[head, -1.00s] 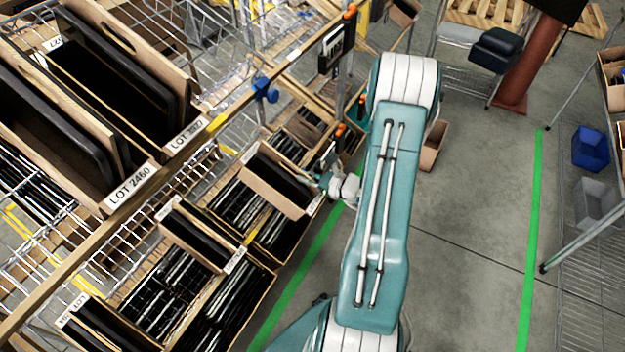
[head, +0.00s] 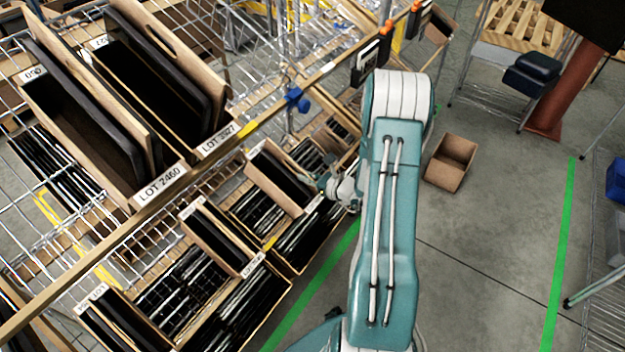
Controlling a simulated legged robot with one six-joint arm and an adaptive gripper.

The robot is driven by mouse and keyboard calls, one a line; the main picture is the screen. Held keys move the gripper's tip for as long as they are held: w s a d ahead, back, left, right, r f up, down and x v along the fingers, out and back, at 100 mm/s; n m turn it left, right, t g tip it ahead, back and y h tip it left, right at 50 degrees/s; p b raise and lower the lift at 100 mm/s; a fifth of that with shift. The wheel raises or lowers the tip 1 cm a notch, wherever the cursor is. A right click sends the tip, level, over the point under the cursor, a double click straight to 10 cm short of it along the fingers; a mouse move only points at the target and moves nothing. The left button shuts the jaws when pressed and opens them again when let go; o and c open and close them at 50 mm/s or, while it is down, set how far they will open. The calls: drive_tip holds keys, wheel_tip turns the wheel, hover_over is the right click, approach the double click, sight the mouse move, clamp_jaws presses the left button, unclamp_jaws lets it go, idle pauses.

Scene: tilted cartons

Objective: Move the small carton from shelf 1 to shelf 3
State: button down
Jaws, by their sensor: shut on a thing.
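A small tilted brown carton (head: 278,180) with dark contents and a white label is at my gripper (head: 326,183), left of my teal arm. My gripper is shut on this carton's right side; its fingers are small and partly hidden by the carton and arm. The carton appears above the lower shelf's rows of dark items. The upper shelf (head: 90,248) at the left carries larger tilted cartons labelled LOT 2460 (head: 150,172). I cannot tell which shelves are numbered 1 and 3.
Other small cartons (head: 212,240) stand on the lower shelf close to the held one. A blue clamp (head: 297,99) sits on the rack post. An open brown box (head: 451,162) lies on the floor right of my arm. The aisle floor (head: 490,235) is mostly clear.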

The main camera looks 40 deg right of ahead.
sight(288, 166)
drive_tip(key=shift+r+x, duration=0.25)
drive_tip(key=shift+x, duration=1.05)
drive_tip(key=shift+r+x, duration=0.25)
drive_tip(key=shift+x, duration=1.1)
drive_tip(key=shift+r+x, duration=0.25)
drive_tip(key=shift+x, duration=1.05)
drive_tip(key=shift+w+a+f, duration=0.15)
drive_tip(key=shift+w+f, duration=0.35)
drive_tip(key=shift+f, duration=0.35)
drive_tip(key=shift+w+a+f, duration=0.15)
drive_tip(key=shift+w+f, duration=0.3)
drive_tip(key=shift+f, duration=0.45)
drive_tip(key=c, duration=0.7)
unclamp_jaws()
drive_tip(key=shift+s+f, duration=0.1)
drive_tip(key=shift+f, duration=0.05)
drive_tip(key=v, duration=1.2)
